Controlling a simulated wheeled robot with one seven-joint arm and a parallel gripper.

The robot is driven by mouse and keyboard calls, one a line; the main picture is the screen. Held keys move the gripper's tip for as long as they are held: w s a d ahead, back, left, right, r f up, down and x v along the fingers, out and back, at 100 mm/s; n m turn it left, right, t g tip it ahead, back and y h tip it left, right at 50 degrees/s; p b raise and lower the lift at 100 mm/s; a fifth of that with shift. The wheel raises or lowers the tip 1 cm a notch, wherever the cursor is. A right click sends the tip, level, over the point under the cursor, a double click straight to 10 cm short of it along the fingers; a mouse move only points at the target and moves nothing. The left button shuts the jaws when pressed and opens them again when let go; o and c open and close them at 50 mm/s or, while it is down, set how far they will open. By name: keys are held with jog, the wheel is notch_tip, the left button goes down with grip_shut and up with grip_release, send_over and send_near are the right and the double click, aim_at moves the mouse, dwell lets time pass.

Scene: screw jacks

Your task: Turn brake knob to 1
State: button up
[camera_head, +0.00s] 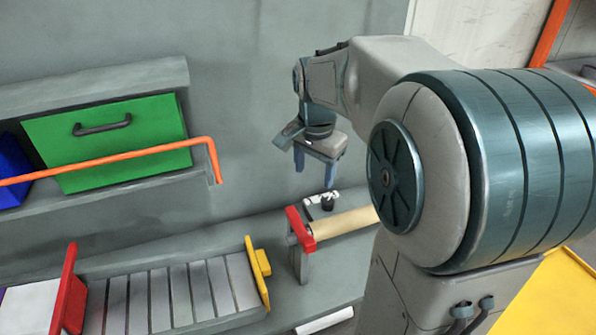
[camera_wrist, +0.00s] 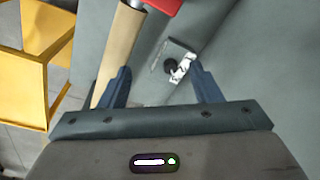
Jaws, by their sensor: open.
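The brake knob (camera_head: 327,203) is a small black knob on a light plate, low by the grey wall in the head view. In the wrist view the dark knob (camera_wrist: 171,66) shows beside a white patch on its plate, and I cannot read any number or setting there. My gripper (camera_head: 314,174) points down above the knob, with its two blue fingers apart and nothing between them. In the wrist view my gripper (camera_wrist: 160,76) frames the knob between its fingertips, with the knob beyond them and apart from them.
A tan roller (camera_head: 343,222) with a red end bracket (camera_head: 301,229) stands close to the knob. It passes by the left finger in the wrist view. A slatted conveyor (camera_head: 170,297), an orange rail (camera_head: 110,160) and a green box (camera_head: 105,143) lie left.

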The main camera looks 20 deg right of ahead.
aim_at(329, 201)
jog(key=w+d+f+m+g+b, duration=0.1)
jog(key=w+d+f+m+b, duration=0.3)
jog(key=w+d+f+m, duration=0.5)
jog(key=shift+y, duration=0.3)
jog(key=f, duration=0.4)
jog(key=w+f+b, duration=0.1)
jog(key=f, duration=0.3)
jog(key=f+b, duration=0.1)
jog(key=f, duration=0.3)
jog(key=shift+w+d+f, duration=0.15)
jog(key=c, duration=1)
